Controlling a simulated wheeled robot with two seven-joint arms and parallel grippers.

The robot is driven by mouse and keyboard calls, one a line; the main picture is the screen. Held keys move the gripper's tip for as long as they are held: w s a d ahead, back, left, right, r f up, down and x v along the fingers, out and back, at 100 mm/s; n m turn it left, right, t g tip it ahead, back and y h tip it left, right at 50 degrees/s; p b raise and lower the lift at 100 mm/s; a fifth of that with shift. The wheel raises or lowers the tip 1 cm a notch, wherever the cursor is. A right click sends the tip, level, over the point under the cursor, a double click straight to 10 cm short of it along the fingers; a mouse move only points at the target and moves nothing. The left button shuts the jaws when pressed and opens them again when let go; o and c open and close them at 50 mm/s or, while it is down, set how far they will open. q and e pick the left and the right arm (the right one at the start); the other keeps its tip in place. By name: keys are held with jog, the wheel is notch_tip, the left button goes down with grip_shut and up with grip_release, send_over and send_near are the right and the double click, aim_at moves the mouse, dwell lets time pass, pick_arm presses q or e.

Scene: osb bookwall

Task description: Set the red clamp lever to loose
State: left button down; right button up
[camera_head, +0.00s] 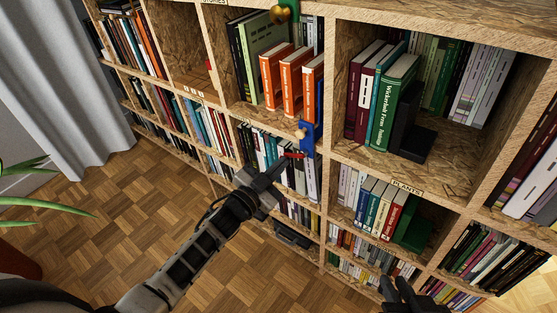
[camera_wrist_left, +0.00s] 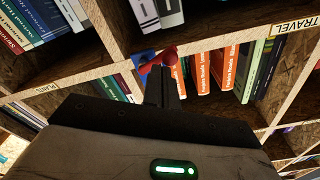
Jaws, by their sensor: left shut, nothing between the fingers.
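The red clamp lever (camera_head: 293,156) is a small red bar below a blue clamp body (camera_head: 309,135) on the front of the bookshelf's upright. In the left wrist view the lever (camera_wrist_left: 160,60) is just beyond my fingertips, with the blue body (camera_wrist_left: 142,62) behind it. My left gripper (camera_head: 279,168) is shut and empty, its tips close to the lever; I cannot tell whether they touch. The lever's setting cannot be read. My right gripper (camera_head: 398,287) is low at the bottom right, far from the clamp; its opening is unclear.
The wooden bookshelf (camera_head: 376,160) holds rows of books around the clamp. Orange books (camera_head: 290,82) stand just above it to the left. A green clamp with a brass knob (camera_head: 281,13) sits higher up. The parquet floor (camera_head: 110,215) is open at the left.

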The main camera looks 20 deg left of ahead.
pick_arm(q)
jog(key=shift+s+d+f+n+p, duration=0.1)
jog(key=shift+f+n, duration=0.05)
jog(key=shift+n, duration=0.7)
jog(key=shift+w+d+f+n+p, duration=0.1)
jog(key=shift+d+f+n+p, duration=0.1)
jog(key=shift+n, duration=0.6)
jog(key=shift+s+d+f+n+p, duration=0.1)
jog(key=shift+f+n, duration=0.05)
jog(key=shift+n, duration=0.7)
pick_arm(e)
jog(key=shift+r, duration=0.2)
pick_arm(q)
jog(key=shift+s+d+f+n+y, duration=0.1)
jog(key=shift+d+n, duration=0.05)
jog(key=shift+n, duration=0.8)
jog(key=shift+s+d+f+n+y, duration=0.1)
jog(key=shift+d+f+n, duration=0.1)
jog(key=shift+n, duration=0.8)
jog(key=shift+s+d+f+n+y, duration=0.1)
jog(key=shift+d+n, duration=0.05)
jog(key=shift+n, duration=0.8)
pick_arm(e)
jog(key=shift+r, duration=0.1)
pick_arm(q)
jog(key=shift+r+p, duration=0.15)
jog(key=shift+p, duration=0.15)
pick_arm(e)
jog(key=shift+r, duration=0.1)
